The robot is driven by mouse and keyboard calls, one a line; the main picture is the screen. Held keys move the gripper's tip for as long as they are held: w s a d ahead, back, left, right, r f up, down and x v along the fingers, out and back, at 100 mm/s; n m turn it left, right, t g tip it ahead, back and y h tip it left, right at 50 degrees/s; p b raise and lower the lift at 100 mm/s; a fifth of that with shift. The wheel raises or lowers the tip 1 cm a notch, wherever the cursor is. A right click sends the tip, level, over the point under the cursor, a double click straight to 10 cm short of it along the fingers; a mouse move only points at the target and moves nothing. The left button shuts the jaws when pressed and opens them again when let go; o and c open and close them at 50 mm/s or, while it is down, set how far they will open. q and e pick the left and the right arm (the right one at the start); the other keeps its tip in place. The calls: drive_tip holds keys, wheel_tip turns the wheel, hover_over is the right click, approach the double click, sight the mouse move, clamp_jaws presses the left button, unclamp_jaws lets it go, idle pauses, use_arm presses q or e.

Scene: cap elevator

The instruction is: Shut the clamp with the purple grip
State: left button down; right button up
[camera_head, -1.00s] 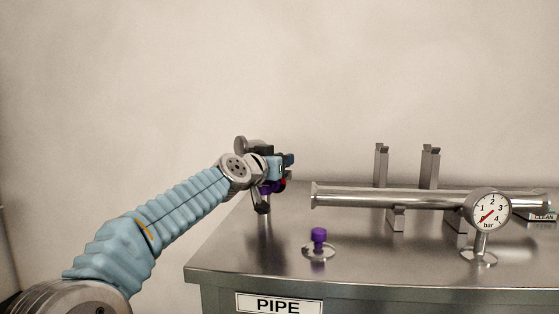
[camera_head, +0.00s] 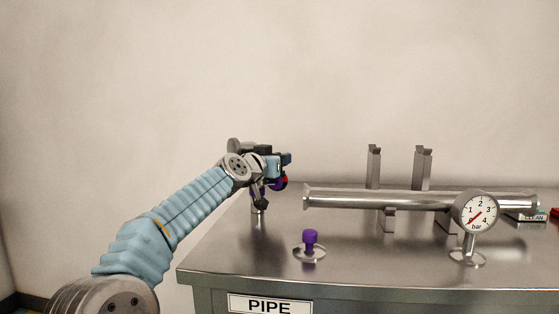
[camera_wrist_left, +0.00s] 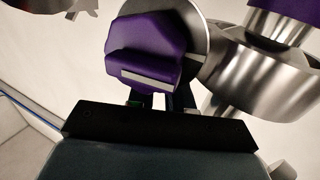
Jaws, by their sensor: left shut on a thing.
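My left gripper (camera_head: 278,178) is at the far left of the bench, just left of the pipe's open end. In the left wrist view the gripper (camera_wrist_left: 160,98) is shut on a purple grip (camera_wrist_left: 145,45), a faceted block with a pale strip on its lower edge. A round metal disc (camera_wrist_left: 198,45) is behind the grip. I cannot tell how far the clamp is closed. My right gripper is not in view.
The metal pipe (camera_head: 350,200) lies across brackets to the right, with a pressure gauge (camera_head: 476,212) in front. A short purple knob (camera_head: 310,237) stands on a round base nearer the front. The bench top (camera_head: 380,258) between knob and gauge is clear.

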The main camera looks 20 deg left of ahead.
use_arm(q)
drive_tip(key=shift+a, duration=0.1)
drive_tip(key=c, duration=1.2)
unclamp_jaws()
drive_tip(key=shift+s+a, duration=0.1)
drive_tip(key=shift+s, duration=0.2)
drive_tip(key=shift+s+a+b, duration=0.4)
drive_tip(key=shift+s+b, duration=0.4)
drive_tip(key=shift+s, duration=1.35)
drive_tip(key=shift+s+a+b, duration=0.35)
drive_tip(key=shift+s+b, duration=0.5)
drive_tip(key=shift+s, duration=1.35)
drive_tip(key=shift+s+a+b, duration=0.4)
drive_tip(key=shift+s+b, duration=0.4)
drive_tip(key=shift+s, duration=1.35)
